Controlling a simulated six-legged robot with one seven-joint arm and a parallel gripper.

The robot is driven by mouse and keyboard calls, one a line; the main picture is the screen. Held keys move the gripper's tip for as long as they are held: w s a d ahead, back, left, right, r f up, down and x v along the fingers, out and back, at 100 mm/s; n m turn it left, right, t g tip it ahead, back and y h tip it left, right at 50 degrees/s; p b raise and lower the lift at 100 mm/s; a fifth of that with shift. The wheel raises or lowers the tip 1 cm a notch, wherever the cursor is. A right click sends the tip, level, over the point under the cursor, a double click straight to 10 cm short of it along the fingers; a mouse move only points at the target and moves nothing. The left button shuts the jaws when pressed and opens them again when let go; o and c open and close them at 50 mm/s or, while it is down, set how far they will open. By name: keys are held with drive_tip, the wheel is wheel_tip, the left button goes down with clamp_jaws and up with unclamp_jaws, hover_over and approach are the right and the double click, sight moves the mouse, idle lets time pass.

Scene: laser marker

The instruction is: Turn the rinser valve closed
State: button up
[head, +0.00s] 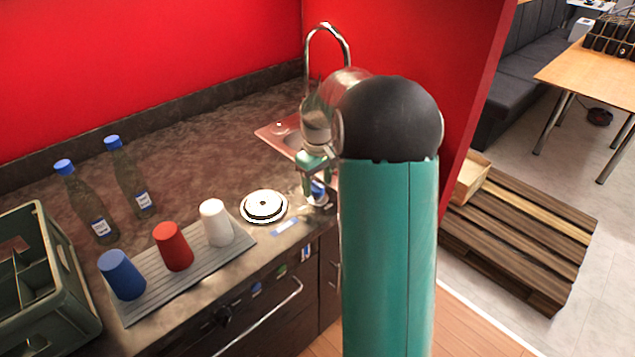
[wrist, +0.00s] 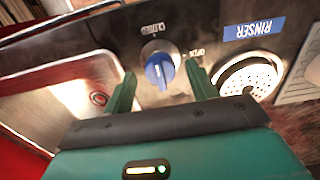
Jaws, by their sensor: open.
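The rinser valve is a blue knob (wrist: 159,72) on a pale round base, set in the dark counter. Its raised grip runs roughly up and down in the wrist view; I cannot tell which mark it points at. Small printed marks sit above it and to its right. My gripper (wrist: 161,76) is open, with one green finger on each side of the knob and gaps visible between fingers and knob. In the head view, my gripper (head: 315,170) is just above the knob (head: 318,190), which is partly hidden. The round rinser (head: 264,206) is to the left.
A blue RINSER label (wrist: 254,28) lies near the rinser. A sink (head: 280,138) with a tall tap (head: 328,38) is behind my gripper. Cups stand on a grey mat (head: 190,262), with bottles and a green crate (head: 45,290) further left.

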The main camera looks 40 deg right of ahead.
sight(316, 185)
wheel_tip(316, 185, up, 14)
drive_tip(key=shift+f, duration=0.25)
idle(0.5)
drive_tip(key=s+a+r+t, duration=0.1)
drive_tip(key=s+a+r, duration=0.1)
drive_tip(key=s+a, duration=0.4)
drive_tip(key=s+a+r+t, duration=0.1)
drive_tip(key=s+a+r, duration=0.2)
drive_tip(key=a, duration=0.6)
drive_tip(key=s+a+f+m+t, duration=0.1)
drive_tip(key=s+a+f+t, duration=0.2)
drive_tip(key=s+a, duration=0.7)
drive_tip(key=s+f, duration=0.1)
drive_tip(key=s, duration=0.2)
drive_tip(key=shift+s+f+m+t, duration=0.3)
drive_tip(key=shift+s+f+m, duration=0.05)
drive_tip(key=shift+m, duration=0.05)
